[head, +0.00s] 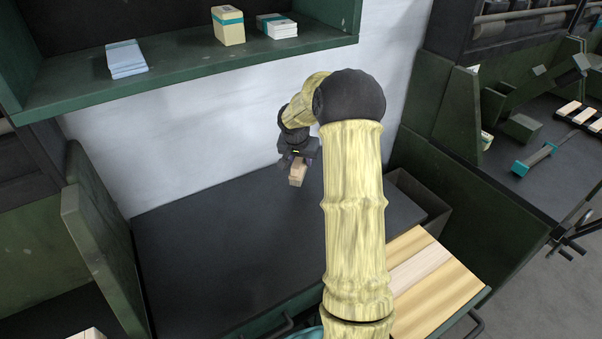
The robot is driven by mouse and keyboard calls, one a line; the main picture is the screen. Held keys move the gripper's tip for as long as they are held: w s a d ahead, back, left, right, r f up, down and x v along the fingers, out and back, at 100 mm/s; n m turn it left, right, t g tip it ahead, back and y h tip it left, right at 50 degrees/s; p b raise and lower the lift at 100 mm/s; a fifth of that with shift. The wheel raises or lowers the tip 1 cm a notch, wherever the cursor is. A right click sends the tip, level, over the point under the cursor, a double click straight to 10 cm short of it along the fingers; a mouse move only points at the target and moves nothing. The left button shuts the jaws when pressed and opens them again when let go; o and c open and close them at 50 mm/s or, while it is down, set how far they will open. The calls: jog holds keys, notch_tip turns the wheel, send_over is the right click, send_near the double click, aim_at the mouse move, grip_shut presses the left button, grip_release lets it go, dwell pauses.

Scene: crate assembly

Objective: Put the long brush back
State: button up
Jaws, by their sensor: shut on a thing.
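My gripper (299,158) is above the dark bench top (200,250), near the pale back wall. It points down and is shut on a light wooden piece (297,174). Only a short block-like end of this piece shows, so I cannot tell whether it is the long brush. The piece appears to be held clear of the bench. A long teal-ended tool (534,158) lies on the right-hand bench; its kind is too small to tell.
A green shelf (180,75) above the bench holds blue-grey sheets (126,58), a banded tan block (228,25) and a white stack (277,26). A dark bin (418,192) and wooden boards (425,285) are at right. My arm hides part of the bench; its left part is clear.

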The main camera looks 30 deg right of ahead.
aim_at(298, 159)
jog(key=shift+f+b, duration=0.5)
jog(key=shift+f, duration=1.95)
jog(key=shift+f, duration=0.15)
jog(key=o, duration=0.9)
jog(key=shift+o, duration=0.2)
jog(key=p+v, duration=0.1)
jog(key=v, duration=1.1)
jog(key=shift+w+p, duration=0.1)
jog(key=shift+p, duration=0.25)
